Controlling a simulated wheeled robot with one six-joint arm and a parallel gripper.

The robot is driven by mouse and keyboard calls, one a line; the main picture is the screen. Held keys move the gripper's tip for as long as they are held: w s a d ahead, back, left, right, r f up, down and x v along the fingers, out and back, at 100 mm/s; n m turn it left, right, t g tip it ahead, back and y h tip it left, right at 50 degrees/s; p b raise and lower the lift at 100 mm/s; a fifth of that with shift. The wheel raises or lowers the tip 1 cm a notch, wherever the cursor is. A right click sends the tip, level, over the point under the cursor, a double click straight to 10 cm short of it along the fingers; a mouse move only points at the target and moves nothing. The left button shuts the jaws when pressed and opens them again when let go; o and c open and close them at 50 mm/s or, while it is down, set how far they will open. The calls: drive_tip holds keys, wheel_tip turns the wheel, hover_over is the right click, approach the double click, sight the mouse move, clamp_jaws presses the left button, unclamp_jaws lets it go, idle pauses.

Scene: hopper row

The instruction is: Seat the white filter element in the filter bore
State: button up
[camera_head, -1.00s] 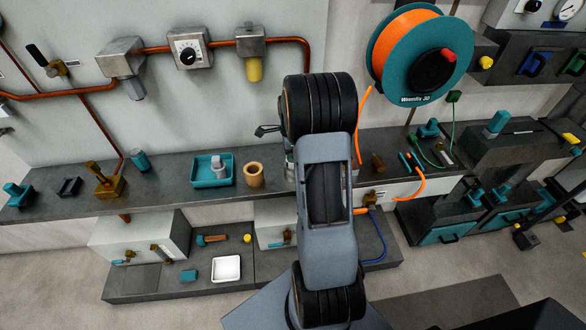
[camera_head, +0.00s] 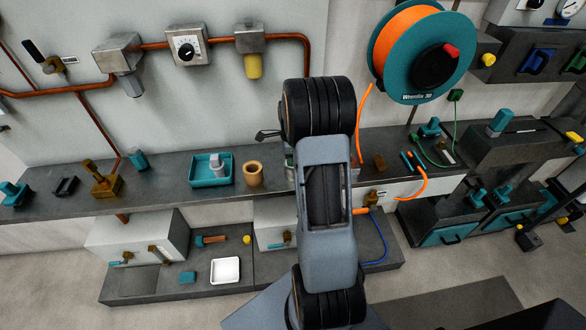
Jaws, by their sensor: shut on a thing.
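My arm stands in the middle of the view, and its dark wrist hides my gripper's fingers and whatever they hold. A small dark part juts out left of the wrist, and I cannot tell what it is. I cannot make out the white filter element for sure. A pale grey-white upright piece (camera_head: 215,164) stands in a teal tray (camera_head: 200,182) on the shelf. I cannot identify the filter bore. A tan hollow cylinder (camera_head: 253,174) stands right of the tray, and a greyish round part (camera_head: 290,168) shows partly behind my arm.
The long dark shelf (camera_head: 140,188) also carries a brass-coloured block with a handle (camera_head: 104,184) and a teal cylinder (camera_head: 138,159). A white tray (camera_head: 225,270) lies on the lower ledge. A large orange hose reel (camera_head: 400,45) hangs at upper right, its orange hose near my arm.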

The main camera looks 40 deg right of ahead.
drive_tip(key=o, duration=1)
drive_tip(key=shift+r, duration=0.1)
wheel_tip(320, 180, up, 14)
drive_tip(key=shift+n, duration=0.3)
idle(0.3)
